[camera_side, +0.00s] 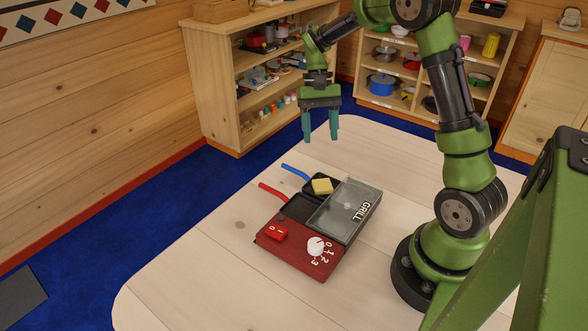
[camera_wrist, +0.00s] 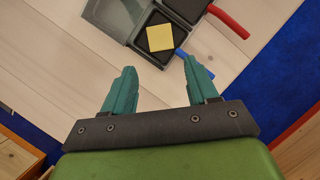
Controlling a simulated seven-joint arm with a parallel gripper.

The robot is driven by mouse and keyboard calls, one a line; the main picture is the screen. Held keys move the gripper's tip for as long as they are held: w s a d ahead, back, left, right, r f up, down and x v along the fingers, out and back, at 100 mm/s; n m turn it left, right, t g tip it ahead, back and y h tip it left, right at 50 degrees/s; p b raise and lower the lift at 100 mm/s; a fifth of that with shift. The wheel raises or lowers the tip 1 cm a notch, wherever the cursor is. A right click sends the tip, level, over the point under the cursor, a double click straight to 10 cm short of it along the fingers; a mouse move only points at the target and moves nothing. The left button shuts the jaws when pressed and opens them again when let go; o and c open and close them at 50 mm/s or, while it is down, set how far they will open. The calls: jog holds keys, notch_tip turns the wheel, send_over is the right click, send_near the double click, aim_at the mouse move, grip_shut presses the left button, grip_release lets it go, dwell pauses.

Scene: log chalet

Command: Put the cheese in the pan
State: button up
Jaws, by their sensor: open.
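The cheese (camera_side: 322,186) is a small yellow square slab. In the wrist view the cheese (camera_wrist: 160,37) lies within the outline of a small black square pan (camera_wrist: 149,18) with a blue handle (camera_side: 295,172). A second black pan (camera_side: 298,208) with a red handle (camera_side: 272,192) sits beside it, at the grill's open side. My gripper (camera_side: 320,136) is open and empty, raised above the table beyond the blue handle. In the wrist view my gripper (camera_wrist: 160,66) has its teal fingers apart, with the cheese ahead of them.
The grill (camera_side: 345,210) has a grey top marked GRILL, a red front with a switch (camera_side: 277,233) and a white dial (camera_side: 315,246). The pale tabletop (camera_side: 200,265) around it is clear. Shelves (camera_side: 215,75) with cookware stand behind, off the table.

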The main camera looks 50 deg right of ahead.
jog(key=s+a+r+n+t+h, duration=0.1)
jog(key=s+a+r+n+t, duration=0.3)
jog(key=s+a+r+t, duration=0.6)
jog(key=s+a+r, duration=0.1)
jog(key=a, duration=0.4)
jog(key=shift+s+r+n, duration=0.35)
jog(key=shift+s+n, duration=0.05)
